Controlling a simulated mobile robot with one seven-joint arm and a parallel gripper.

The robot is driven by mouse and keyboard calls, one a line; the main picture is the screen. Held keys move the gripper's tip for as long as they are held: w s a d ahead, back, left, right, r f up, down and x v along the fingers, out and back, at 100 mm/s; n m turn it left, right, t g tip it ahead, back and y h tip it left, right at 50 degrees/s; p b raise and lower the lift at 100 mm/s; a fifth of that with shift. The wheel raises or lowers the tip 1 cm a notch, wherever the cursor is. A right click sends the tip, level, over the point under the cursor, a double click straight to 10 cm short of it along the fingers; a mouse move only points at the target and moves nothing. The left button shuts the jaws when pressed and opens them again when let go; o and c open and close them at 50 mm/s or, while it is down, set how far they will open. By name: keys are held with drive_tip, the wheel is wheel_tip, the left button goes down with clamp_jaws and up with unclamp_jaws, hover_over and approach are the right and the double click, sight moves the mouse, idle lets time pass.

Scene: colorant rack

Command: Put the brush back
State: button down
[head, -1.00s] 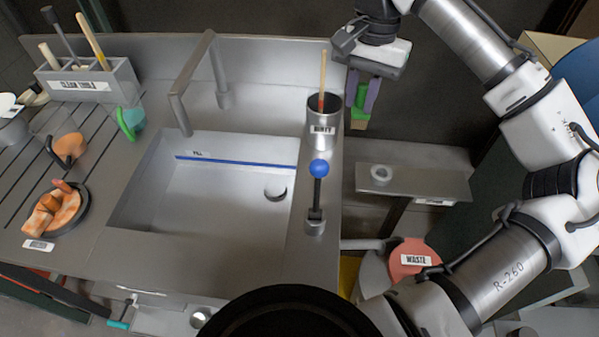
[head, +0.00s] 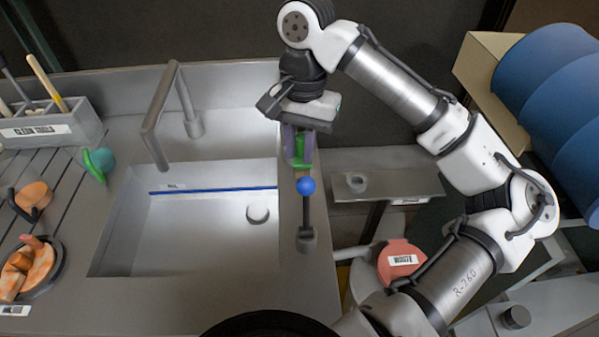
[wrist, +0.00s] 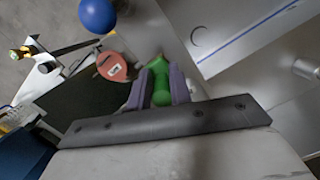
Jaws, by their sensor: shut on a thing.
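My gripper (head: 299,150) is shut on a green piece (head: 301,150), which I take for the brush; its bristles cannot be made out. In the wrist view the green piece (wrist: 159,84) sits between the purple fingers. The gripper points down over the right rim of the sink, just behind the blue-knobbed lever (head: 306,187). The grey holder labelled CLEAN TOOLS (head: 75,127) stands at the far left with tools upright in it. The cup seen earlier on the right rim is hidden behind my gripper.
The sink basin (head: 195,225) and the tall faucet (head: 160,115) lie left of the gripper. A small grey shelf (head: 405,184) and a red WASTE lid (head: 400,262) are at right. On the drainboard are a green-and-teal item (head: 100,162) and a plate of orange pieces (head: 32,268).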

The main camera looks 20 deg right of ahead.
sight(300, 175)
wheel_tip(300, 175, down, 8)
drive_tip(key=shift+r, duration=0.2)
idle(0.3)
drive_tip(key=c, duration=1.3)
unclamp_jaws()
drive_tip(key=shift+f, duration=0.1)
drive_tip(key=r, duration=0.4)
drive_tip(key=w+r, duration=0.1)
drive_tip(key=r, duration=0.3)
drive_tip(key=d+r, duration=0.1)
drive_tip(key=r, duration=0.3)
drive_tip(key=shift+w+r+b, duration=0.1)
drive_tip(key=shift+w+b, duration=0.05)
drive_tip(key=shift+b, duration=0.15)
